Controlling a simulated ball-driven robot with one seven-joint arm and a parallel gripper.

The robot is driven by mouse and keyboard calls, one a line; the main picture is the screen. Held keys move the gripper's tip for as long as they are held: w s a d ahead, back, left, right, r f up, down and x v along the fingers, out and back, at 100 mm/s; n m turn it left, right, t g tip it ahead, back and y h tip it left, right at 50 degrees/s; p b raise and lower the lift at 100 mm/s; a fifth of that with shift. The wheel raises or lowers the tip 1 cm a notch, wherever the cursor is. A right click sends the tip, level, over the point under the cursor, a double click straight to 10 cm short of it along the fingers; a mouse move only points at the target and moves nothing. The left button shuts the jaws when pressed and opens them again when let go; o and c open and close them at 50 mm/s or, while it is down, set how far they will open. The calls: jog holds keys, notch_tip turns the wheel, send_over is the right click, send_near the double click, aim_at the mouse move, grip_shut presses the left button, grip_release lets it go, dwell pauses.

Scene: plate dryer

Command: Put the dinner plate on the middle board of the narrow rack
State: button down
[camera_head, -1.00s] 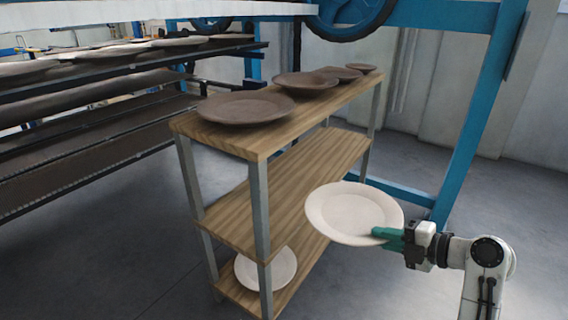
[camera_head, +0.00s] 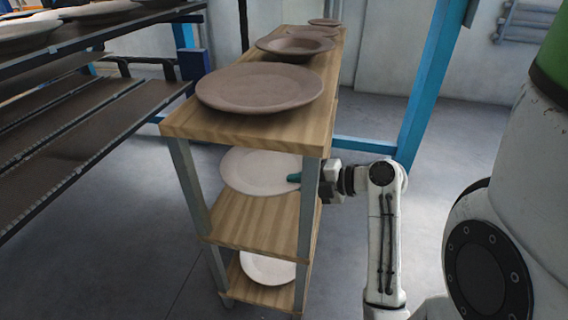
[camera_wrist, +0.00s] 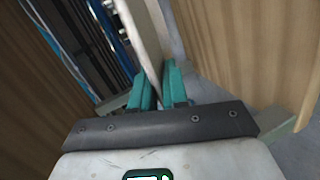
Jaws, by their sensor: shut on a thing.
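The narrow rack has a wooden top board (camera_head: 300,133), a middle board (camera_head: 262,222) and a bottom board (camera_head: 250,290) on grey metal posts. The pale dinner plate (camera_head: 255,172) is in the space between the top and middle boards, roughly level. My gripper (camera_head: 294,178) is shut on its right rim, reaching in from the right side of the rack. In the wrist view the green fingers (camera_wrist: 160,90) pinch the plate (camera_wrist: 143,35), seen nearly edge-on between two boards. Whether the plate touches the middle board I cannot tell.
Several brown plates (camera_head: 260,88) stand along the top board. Another pale plate (camera_head: 268,267) lies on the bottom board. A dark multi-tier rack (camera_head: 90,115) stands at the left. A blue frame post (camera_head: 425,85) is behind at the right.

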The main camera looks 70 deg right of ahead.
notch_tip(320, 180, down, 10)
jog(key=b, duration=0.4)
jog(key=shift+r, duration=0.25)
jog(key=c, duration=1.5)
grip_release()
jog(key=shift+o, duration=0.4)
jog(key=p+v, duration=0.4)
jog(key=v, duration=0.8)
